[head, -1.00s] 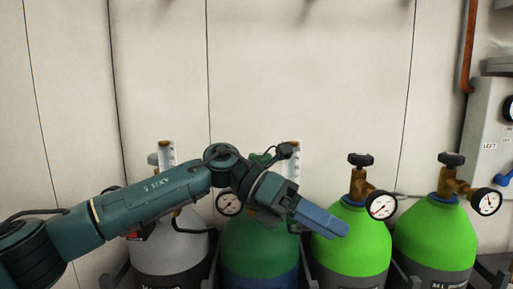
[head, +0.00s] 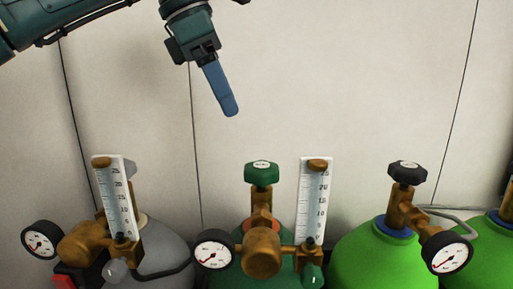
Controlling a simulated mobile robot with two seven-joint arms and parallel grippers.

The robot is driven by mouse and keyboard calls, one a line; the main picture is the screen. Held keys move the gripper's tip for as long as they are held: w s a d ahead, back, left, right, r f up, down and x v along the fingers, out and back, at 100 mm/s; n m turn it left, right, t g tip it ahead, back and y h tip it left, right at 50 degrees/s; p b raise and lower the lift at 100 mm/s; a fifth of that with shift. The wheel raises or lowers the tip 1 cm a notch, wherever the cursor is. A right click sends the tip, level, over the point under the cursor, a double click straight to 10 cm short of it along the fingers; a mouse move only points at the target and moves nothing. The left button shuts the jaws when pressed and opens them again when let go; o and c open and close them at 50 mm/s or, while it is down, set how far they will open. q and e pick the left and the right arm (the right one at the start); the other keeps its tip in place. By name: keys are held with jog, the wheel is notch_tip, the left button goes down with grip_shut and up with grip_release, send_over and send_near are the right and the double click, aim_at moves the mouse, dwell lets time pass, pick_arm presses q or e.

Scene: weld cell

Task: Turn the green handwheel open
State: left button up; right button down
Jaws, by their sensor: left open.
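The green handwheel (head: 262,174) sits on top of the brass valve of the dark green cylinder (head: 284,268), in the lower middle of the head view. My left gripper (head: 230,108) hangs above it and a little to its left, pointing down, clear of the wheel. Its blue fingers are seen edge-on and overlap; it is open with nothing in it. A brass regulator (head: 262,250) with a round gauge (head: 213,249) and a white flow tube (head: 313,200) stands below and beside the wheel. My right gripper is not in view.
A grey cylinder (head: 165,250) with its own gauge and flow tube (head: 115,195) stands at left. A bright green cylinder (head: 375,262) with a black handwheel (head: 407,173) and gauge (head: 447,252) stands at right, another beyond it. The wall behind is bare.

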aim_at(258, 165)
pick_arm(q)
jog(key=x, duration=1.2)
jog(key=shift+s+f+p, duration=0.25)
jog(key=shift+s+p, duration=0.05)
jog(key=shift+p, duration=0.1)
jog(key=shift+c, duration=0.5)
jog(key=c, duration=0.9)
